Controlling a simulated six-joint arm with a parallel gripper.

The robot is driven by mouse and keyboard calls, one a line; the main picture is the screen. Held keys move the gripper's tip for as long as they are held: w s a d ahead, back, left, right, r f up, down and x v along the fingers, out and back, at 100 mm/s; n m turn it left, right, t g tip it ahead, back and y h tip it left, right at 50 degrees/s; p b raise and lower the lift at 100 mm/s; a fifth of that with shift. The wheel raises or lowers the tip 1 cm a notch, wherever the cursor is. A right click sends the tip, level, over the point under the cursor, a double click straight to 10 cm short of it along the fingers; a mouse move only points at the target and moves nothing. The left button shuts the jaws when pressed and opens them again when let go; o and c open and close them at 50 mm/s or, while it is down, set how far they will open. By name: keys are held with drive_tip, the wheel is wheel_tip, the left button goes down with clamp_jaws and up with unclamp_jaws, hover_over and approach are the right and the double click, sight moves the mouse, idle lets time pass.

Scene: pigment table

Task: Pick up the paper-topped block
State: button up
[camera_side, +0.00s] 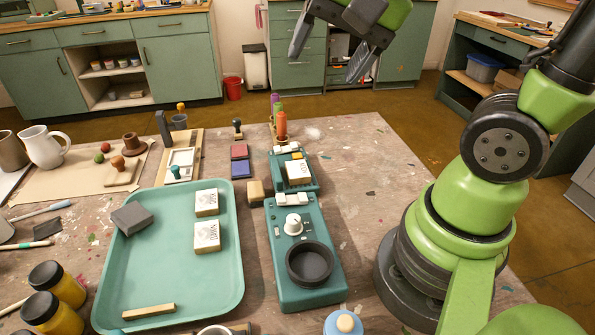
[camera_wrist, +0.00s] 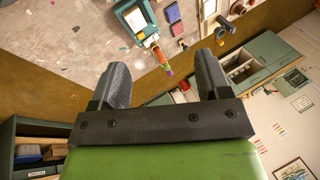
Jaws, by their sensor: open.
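Two blocks with white printed paper tops lie in the teal tray (camera_side: 232,290), a far one (camera_side: 206,203) and a near one (camera_side: 207,237). A third similar pale-topped block (camera_side: 299,173) sits on the back part of a teal device, right of the tray. I cannot tell which of them the task means. My gripper (camera_side: 330,50) is open and empty, high above the far edge of the table and apart from all the blocks. Its two dark fingers are spread in the wrist view (camera_wrist: 161,78), with no block between them.
The tray also holds a grey block (camera_side: 132,217) and a wooden strip (camera_side: 149,311). The teal device (camera_side: 311,292) has a knob and a black round dish. Orange and green upright items (camera_side: 281,123) stand behind it. The table's right side is mostly clear.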

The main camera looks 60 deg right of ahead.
drive_tip(key=w+d+f+m+g, duration=0.2)
drive_tip(key=w+d+f+m, duration=0.15)
drive_tip(key=w+m, duration=0.2)
drive_tip(key=m+g+h, duration=0.1)
drive_tip(key=m+g, duration=0.2)
drive_tip(key=m, duration=0.7)
hover_over(297, 169)
wheel_tip(297, 169, down, 13)
drive_tip(key=f, duration=0.4)
drive_tip(key=shift+s+d, duration=0.15)
drive_tip(key=shift+d, duration=0.25)
drive_tip(key=f, duration=0.5)
drive_tip(key=shift+a+f, duration=0.3)
drive_tip(key=shift+f, duration=0.05)
drive_tip(key=c, duration=0.6)
drive_tip(key=shift+c, duration=0.2)
drive_tip(key=shift+w+r, duration=0.15)
drive_tip(key=shift+w, duration=0.05)
